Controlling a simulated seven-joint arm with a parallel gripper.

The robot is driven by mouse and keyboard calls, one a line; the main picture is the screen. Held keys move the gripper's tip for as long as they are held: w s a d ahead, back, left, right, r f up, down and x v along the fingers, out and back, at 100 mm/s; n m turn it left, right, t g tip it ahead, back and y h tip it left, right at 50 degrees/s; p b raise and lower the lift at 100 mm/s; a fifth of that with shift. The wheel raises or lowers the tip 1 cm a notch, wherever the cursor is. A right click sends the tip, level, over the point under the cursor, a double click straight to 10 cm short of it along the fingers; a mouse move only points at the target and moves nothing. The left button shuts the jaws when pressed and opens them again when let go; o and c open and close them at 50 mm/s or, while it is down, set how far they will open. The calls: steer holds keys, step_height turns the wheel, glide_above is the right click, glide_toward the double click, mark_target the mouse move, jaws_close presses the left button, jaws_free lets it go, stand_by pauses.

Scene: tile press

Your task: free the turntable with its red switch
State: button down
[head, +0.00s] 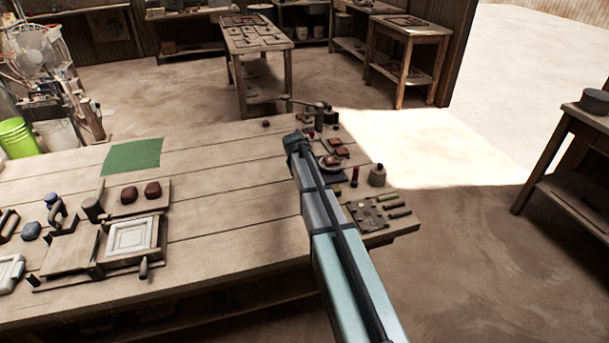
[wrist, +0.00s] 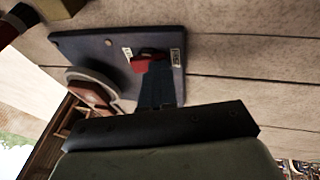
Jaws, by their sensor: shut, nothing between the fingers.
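A dark blue-grey plate (wrist: 100,45) in the wrist view carries a small red switch (wrist: 143,66) between two white labels. The disc also shows in the head view (head: 327,165), right of my arm. My gripper (wrist: 154,66) is shut and empty, its blue fingertips at the red switch and partly covering it. I cannot tell whether they touch. In the head view the fingers are hidden behind my arm.
Small jars and brown pieces crowd the bench's right end, with a grey bottle (head: 377,175) and a tool board (head: 365,217) near the turntable. A green mat (head: 132,156) and a tile press (head: 75,250) are at left. The bench (head: 225,185) middle is clear.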

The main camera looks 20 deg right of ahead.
steer(key=shift+a+f, duration=0.1)
steer(key=shift+f, duration=0.15)
